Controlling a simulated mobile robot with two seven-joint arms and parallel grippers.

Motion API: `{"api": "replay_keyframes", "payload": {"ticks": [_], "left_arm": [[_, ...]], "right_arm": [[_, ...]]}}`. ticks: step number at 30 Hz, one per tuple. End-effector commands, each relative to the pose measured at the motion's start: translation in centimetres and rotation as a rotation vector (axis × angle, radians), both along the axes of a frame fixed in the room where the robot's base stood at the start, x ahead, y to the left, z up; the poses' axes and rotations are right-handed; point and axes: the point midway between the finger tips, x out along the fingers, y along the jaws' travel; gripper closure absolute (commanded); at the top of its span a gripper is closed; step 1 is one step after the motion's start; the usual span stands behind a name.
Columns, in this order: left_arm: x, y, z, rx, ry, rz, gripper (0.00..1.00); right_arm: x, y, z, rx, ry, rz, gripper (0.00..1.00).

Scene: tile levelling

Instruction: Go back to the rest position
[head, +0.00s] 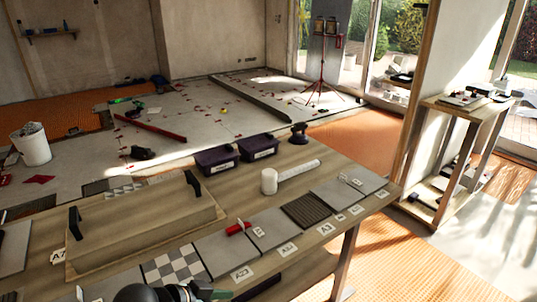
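The wooden workbench (225,190) fills the lower middle of the head view. A row of sample tiles lies along its near side: a checkered tile (174,266), plain grey tiles (225,251) and a dark ribbed tile (307,210), with white labels in front. A red-handled tool (239,228) lies on the grey tiles. A dark rounded part, apparently of my own arm, shows at the bottom edge, left of centre, partly over the near bench edge. No gripper fingers can be made out in this view.
A wooden board with black handles (140,228) lies on the bench's left. Two dark bins (216,159) and a white roll (269,181) stand farther back. A white bucket (32,145) and red tripod (322,70) stand behind. A shelf (465,110) stands right; orange floor between is clear.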

Motion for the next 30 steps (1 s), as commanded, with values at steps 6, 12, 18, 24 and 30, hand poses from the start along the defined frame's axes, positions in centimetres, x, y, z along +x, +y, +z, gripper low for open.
{"api": "replay_keyframes", "payload": {"ticks": [6,12,18,24,30], "left_arm": [[-1.6,1.0,-3.6,-0.092,-0.027,0.216,0.39],[-6.0,4.3,-7.9,-0.063,-0.046,0.411,0.39],[-11.8,7.7,-11.2,0.031,-0.054,0.526,0.39],[-14.7,9.2,-12.3,0.086,-0.058,0.558,0.39],[-14.8,9.2,-12.5,0.088,-0.061,0.559,0.39]], "right_arm": [[-0.5,-0.7,2.3,-0.008,0.001,-0.014,0.50],[-0.7,-1.2,4.1,-0.012,-0.004,-0.027,0.50],[-1.3,-2.0,4.8,-0.021,0.006,-0.039,0.50],[-1.4,-2.0,5.1,-0.020,0.003,-0.041,0.50],[-1.4,-2.0,5.0,-0.020,0.003,-0.042,0.50]]}}
